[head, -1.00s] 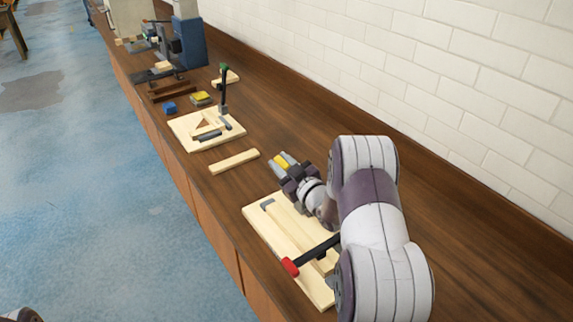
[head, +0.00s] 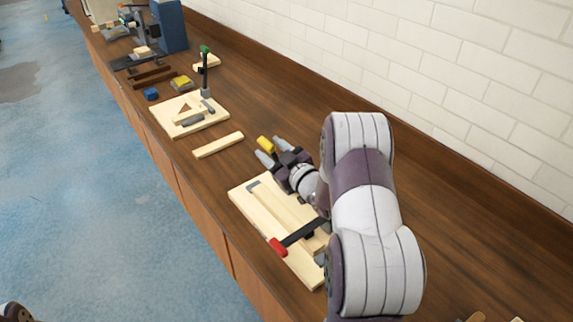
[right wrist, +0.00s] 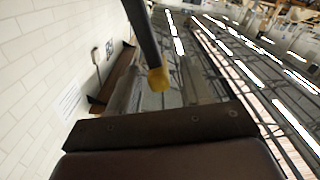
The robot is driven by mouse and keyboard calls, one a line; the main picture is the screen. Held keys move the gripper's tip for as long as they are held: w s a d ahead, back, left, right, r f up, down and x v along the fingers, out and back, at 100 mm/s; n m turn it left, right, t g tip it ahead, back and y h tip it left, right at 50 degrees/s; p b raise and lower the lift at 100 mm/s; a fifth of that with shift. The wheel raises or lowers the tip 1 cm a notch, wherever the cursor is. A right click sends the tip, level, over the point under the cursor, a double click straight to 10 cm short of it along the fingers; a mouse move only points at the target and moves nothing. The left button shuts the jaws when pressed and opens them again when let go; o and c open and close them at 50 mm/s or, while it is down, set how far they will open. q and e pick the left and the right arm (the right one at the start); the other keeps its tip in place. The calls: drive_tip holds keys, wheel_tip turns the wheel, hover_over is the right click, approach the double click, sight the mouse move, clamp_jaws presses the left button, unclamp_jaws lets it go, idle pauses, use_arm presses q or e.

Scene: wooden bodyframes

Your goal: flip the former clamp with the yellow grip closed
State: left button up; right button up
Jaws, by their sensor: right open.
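The clamp's yellow grip (head: 266,144) shows between the spread fingertips of my right gripper (head: 272,149) in the head view. In the right wrist view the yellow grip (right wrist: 158,79) sits at the end of a dark lever, between the two fingers, with gaps on both sides. My right gripper is open. The wooden former board (head: 252,205) lies on the bench below my right arm, with wooden strips on it. The yellow clamp's base is hidden. My left gripper is not in view.
A second clamp with a red grip (head: 278,246) lies across the near board. A farther board (head: 166,128) carries an upright clamp with a green grip (head: 205,50). A loose wooden strip (head: 218,145) lies between the boards. The tiled wall (head: 440,75) bounds the bench.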

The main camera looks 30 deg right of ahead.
drive_tip(key=s+b, duration=0.2)
drive_tip(key=s, duration=0.8)
drive_tip(key=shift+d, duration=0.4)
